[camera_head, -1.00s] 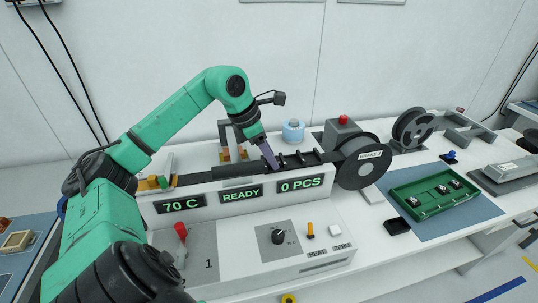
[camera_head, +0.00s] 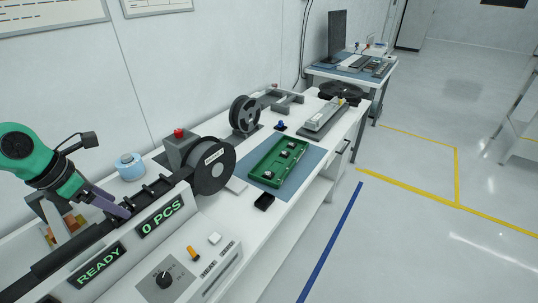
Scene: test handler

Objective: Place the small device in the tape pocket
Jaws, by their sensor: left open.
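The small devices (camera_head: 285,155) sit in a green tray (camera_head: 261,182) on a blue mat; three show as small dark and silver pieces. The tape track (camera_head: 151,192) runs along the top of the white test handler at lower left; its pockets are too small to make out. My left gripper (camera_head: 122,213) reaches in from the left with its purple fingers down at the track, beside the black guides. It is open; I cannot see anything between its fingers. My right gripper is not in view.
Another reel (camera_head: 245,114) and a grey instrument (camera_head: 325,115) stand behind. Floor on the right is clear.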

